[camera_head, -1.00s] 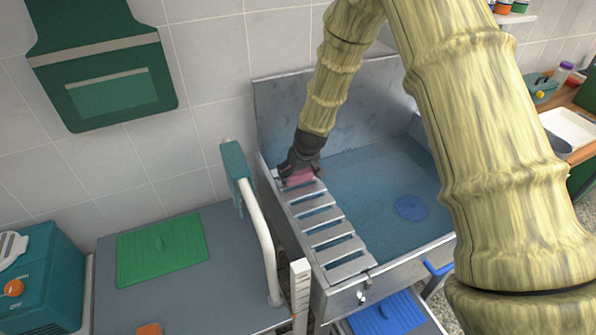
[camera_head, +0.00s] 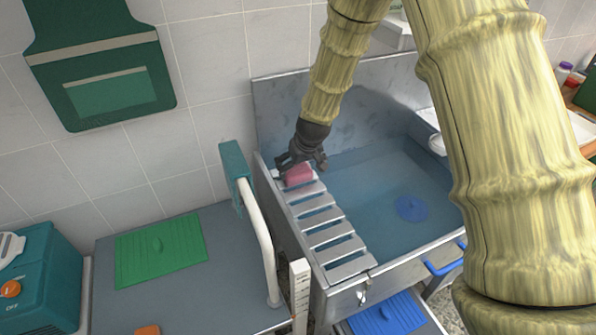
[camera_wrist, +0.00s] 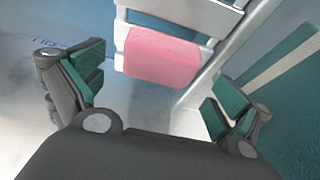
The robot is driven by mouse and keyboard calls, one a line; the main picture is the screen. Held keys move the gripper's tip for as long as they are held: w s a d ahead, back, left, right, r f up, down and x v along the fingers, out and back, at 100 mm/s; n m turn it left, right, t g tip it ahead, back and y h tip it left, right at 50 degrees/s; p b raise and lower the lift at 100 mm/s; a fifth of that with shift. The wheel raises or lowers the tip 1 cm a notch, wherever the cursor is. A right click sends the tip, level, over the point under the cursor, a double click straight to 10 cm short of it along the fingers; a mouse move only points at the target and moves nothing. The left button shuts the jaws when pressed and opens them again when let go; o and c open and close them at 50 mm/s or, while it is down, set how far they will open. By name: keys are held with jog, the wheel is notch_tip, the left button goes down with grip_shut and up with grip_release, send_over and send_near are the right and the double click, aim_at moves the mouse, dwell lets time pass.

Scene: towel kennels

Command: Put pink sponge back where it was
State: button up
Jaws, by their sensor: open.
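The pink sponge (camera_head: 299,175) rests on the far end of the slatted metal rack along the left side of the tub. In the wrist view the sponge (camera_wrist: 161,56) lies on the pale slats, in front of and between the fingers. My gripper (camera_head: 302,163) is just above the sponge in the head view. In the wrist view my gripper (camera_wrist: 155,97) is open, its green-padded fingers wide apart and clear of the sponge. The slatted rack (camera_head: 325,236) holds nothing else.
The metal tub (camera_head: 385,190) lies to the right, with a blue round drain cover (camera_head: 411,208) on its floor. A grey table with a green mat (camera_head: 161,250) and a white curved post (camera_head: 262,235) stand to the left. The tiled wall is behind.

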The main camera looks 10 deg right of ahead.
jog(key=b+v, duration=0.1)
jog(key=v, duration=0.7)
jog(key=shift+b, duration=0.3)
